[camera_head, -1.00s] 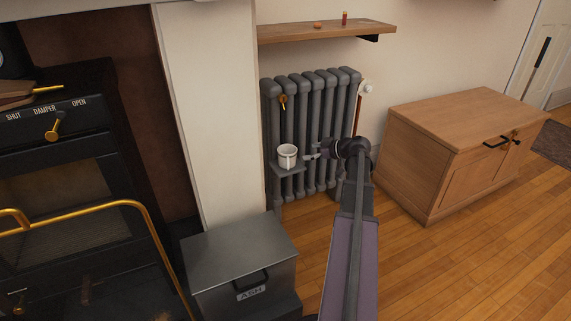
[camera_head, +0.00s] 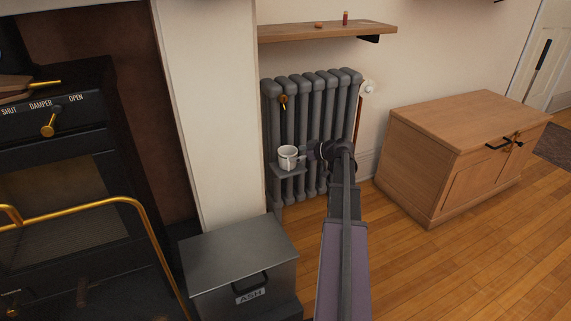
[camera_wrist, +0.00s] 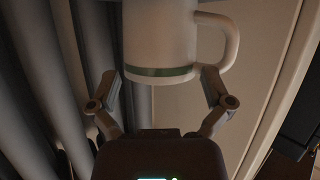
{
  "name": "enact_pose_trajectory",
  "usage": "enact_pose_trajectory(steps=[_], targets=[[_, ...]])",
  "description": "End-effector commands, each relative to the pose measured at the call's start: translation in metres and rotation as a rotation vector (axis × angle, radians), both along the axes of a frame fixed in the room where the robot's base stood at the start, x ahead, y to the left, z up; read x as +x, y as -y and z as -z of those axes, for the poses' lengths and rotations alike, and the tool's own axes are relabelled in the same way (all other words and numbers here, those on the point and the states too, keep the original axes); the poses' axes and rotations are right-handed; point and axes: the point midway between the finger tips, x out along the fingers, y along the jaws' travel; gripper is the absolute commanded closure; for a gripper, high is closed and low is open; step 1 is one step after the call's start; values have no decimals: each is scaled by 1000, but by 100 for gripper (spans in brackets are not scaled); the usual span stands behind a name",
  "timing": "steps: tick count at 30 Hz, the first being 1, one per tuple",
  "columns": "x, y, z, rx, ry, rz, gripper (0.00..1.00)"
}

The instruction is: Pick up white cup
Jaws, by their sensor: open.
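The white cup (camera_head: 288,157) stands upright on a small grey shelf (camera_head: 291,171) at the front of the radiator. In the wrist view the cup (camera_wrist: 160,40) fills the upper middle, with a green band near one end and its handle on the right. My gripper (camera_head: 308,155) is at the cup's right side in the head view. In the wrist view my gripper (camera_wrist: 163,82) is open, one finger on each side of the cup's banded end, the right finger close below the handle. I cannot tell whether either finger touches the cup.
The grey radiator (camera_head: 318,100) stands right behind the cup. A wooden wall shelf (camera_head: 330,32) with small red items is above. A metal ash box (camera_head: 240,258) is below left, and a wooden cabinet (camera_head: 462,150) stands to the right. Floor between is free.

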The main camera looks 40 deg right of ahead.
Motion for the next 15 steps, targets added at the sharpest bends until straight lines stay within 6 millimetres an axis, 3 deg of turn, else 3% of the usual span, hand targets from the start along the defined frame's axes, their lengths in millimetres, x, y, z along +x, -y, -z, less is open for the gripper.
enact_pose_trajectory(steps=[9,15], targets=[[31,-11,17,-1,0,-1,0],[37,-14,18,-1,1,3,0]])
